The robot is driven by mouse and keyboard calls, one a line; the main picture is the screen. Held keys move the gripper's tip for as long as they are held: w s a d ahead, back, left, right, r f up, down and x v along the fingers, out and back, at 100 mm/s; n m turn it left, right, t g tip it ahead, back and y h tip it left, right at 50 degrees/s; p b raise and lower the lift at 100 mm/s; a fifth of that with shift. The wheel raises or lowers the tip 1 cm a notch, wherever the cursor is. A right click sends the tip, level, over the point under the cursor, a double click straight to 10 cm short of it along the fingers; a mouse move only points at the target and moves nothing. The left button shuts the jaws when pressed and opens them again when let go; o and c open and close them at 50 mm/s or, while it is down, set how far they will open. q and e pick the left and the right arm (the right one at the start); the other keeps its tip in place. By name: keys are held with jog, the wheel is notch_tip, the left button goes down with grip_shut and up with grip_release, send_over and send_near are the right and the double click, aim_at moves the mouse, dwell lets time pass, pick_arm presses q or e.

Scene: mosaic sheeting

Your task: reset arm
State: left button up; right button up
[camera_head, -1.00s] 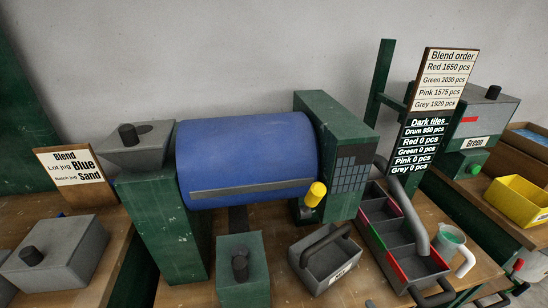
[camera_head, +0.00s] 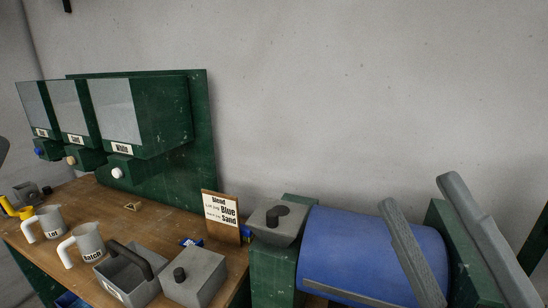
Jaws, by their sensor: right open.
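My right gripper (camera_head: 420,191) shows at the lower right. Its two long grey fingers are spread well apart with nothing between them. They reach up in front of the blue drum (camera_head: 345,245) and its green end housing (camera_head: 462,265), hiding part of both. Whether they touch the drum cannot be told. My left gripper cannot be made out; a dark shape at the far left edge is too cut off to name.
Green dispensers (camera_head: 165,120) stand at the back left. Bare wood lies behind the jugs.

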pick_arm(q)
notch_tip(320, 180, up, 39)
jog(key=p, duration=3.8)
pick_arm(e)
jog(key=s+d+r+m+t+h, duration=0.15)
jog(key=r+m+h, duration=0.25)
jog(key=r+m, duration=1.25)
jog(key=d+r+m+t+h, duration=0.1)
jog(key=d+r+m+h, duration=0.2)
jog(key=r, duration=2.6)
pick_arm(q)
notch_tip(320, 180, down, 27)
jog(key=b, duration=2.7)
jog(key=shift+f, duration=0.2)
pick_arm(e)
notch_tip(320, 180, down, 28)
jog(key=a, duration=0.1)
jog(key=shift+m, duration=0.45)
jog(key=shift+s+a, duration=0.1)
jog(key=shift+a, duration=0.05)
